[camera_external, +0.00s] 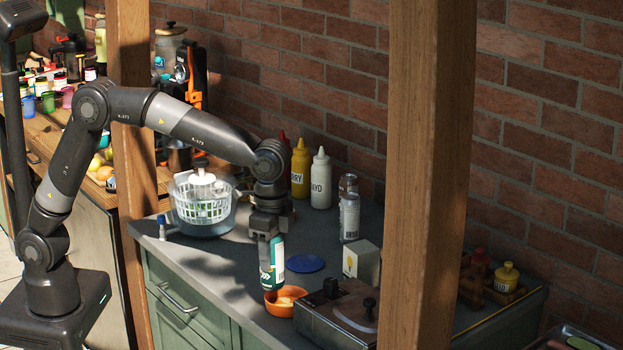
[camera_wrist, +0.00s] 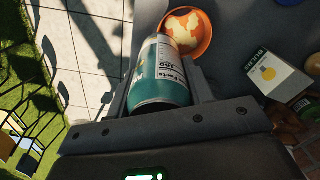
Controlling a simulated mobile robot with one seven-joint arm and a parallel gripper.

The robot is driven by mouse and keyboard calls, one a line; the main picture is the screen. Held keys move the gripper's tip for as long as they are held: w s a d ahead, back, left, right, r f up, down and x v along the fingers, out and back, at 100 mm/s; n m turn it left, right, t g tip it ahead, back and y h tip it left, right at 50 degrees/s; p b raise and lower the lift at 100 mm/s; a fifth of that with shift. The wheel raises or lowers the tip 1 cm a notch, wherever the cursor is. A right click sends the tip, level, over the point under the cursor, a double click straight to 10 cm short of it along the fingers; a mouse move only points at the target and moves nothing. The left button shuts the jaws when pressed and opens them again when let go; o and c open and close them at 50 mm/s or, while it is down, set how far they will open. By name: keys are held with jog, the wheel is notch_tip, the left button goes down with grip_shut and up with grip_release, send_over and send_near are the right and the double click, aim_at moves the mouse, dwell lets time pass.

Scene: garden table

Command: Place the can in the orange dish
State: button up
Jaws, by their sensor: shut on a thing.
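The can (camera_external: 272,264) is green and white, and my gripper (camera_external: 266,230) is shut on it, holding it roughly upright. In the external view the can's lower end is just above or at the left part of the orange dish (camera_external: 286,303); I cannot tell whether they touch. In the wrist view the can (camera_wrist: 162,75) lies between the fingers (camera_wrist: 165,88), and the orange dish (camera_wrist: 205,41) shows beyond its far end. The dish has a pale, orange-patched patterned inside.
A metal box-like appliance (camera_external: 338,314) stands right of the dish. A blue plate (camera_external: 306,263) and a bulb carton (camera_external: 361,262) are behind it. A salad spinner (camera_external: 203,205), bottles (camera_external: 320,180) and a spray can (camera_external: 349,217) stand farther back. A wooden post (camera_external: 428,180) blocks part of the view.

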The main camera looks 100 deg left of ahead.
jog(key=shift+w+a+f, duration=0.4)
jog(key=shift+a+f, duration=0.25)
jog(key=shift+f, duration=0.45)
jog(key=shift+w+a+f, duration=0.4)
jog(key=shift+a+f, duration=0.2)
jog(key=shift+f, duration=0.5)
jog(key=shift+w+a+f, duration=0.4)
jog(key=shift+a+f, duration=0.25)
jog(key=shift+f, duration=0.45)
jog(key=shift+f, duration=0.15)
jog(key=o, duration=1.2)
jog(key=shift+o, duration=0.2)
